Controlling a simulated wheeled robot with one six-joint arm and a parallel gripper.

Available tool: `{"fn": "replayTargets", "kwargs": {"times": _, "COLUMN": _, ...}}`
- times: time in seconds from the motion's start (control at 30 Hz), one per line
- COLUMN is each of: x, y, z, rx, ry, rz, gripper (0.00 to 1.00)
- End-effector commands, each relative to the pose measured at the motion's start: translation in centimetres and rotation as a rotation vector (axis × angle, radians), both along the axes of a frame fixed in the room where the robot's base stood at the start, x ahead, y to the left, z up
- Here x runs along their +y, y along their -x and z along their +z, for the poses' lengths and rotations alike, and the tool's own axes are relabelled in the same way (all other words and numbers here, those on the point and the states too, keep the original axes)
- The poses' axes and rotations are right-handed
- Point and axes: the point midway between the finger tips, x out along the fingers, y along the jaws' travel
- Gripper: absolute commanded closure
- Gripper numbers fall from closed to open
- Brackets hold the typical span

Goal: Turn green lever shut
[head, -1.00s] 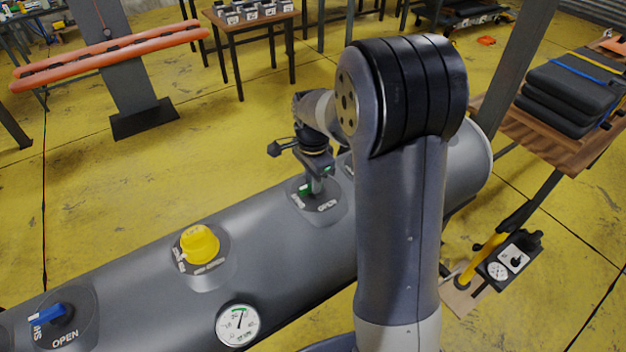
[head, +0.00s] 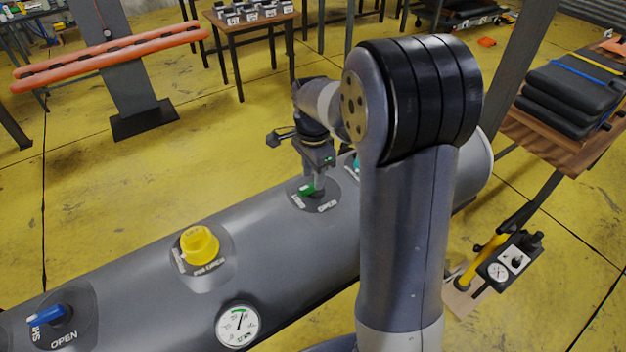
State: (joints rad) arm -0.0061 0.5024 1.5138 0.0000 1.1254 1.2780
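The green lever (head: 307,188) sits on a grey round plate on top of the long grey tube. White lettering stands beside it, with OPEN to its right and another label to its left. The lever's visible green part lies toward the left label. My gripper (head: 314,186) points down over the lever, its fingers at or very near the lever. The fingers cover part of the lever, and whether they are closed on it is too small to tell.
Along the same tube are a yellow knob (head: 199,244), a blue lever (head: 47,315) and a pressure gauge (head: 238,325). A teal part (head: 356,165) shows behind my arm. A hand pump (head: 508,257) stands at right.

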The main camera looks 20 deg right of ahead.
Motion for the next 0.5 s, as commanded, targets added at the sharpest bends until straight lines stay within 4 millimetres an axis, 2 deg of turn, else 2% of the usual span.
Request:
{"fn": "replayTargets", "kwargs": {"times": 0.1, "x": 0.0, "y": -0.1, "z": 2.6, "rx": -0.007, "ry": 0.0, "rz": 0.0, "gripper": 0.64}}
{"fn": "replayTargets", "kwargs": {"times": 0.3, "x": 0.0, "y": -0.1, "z": 6.3, "rx": -0.005, "ry": -0.001, "rz": 0.0, "gripper": 0.64}}
{"fn": "replayTargets", "kwargs": {"times": 0.5, "x": 0.0, "y": 0.0, "z": 8.0, "rx": -0.001, "ry": 0.0, "rz": 0.0, "gripper": 0.64}}
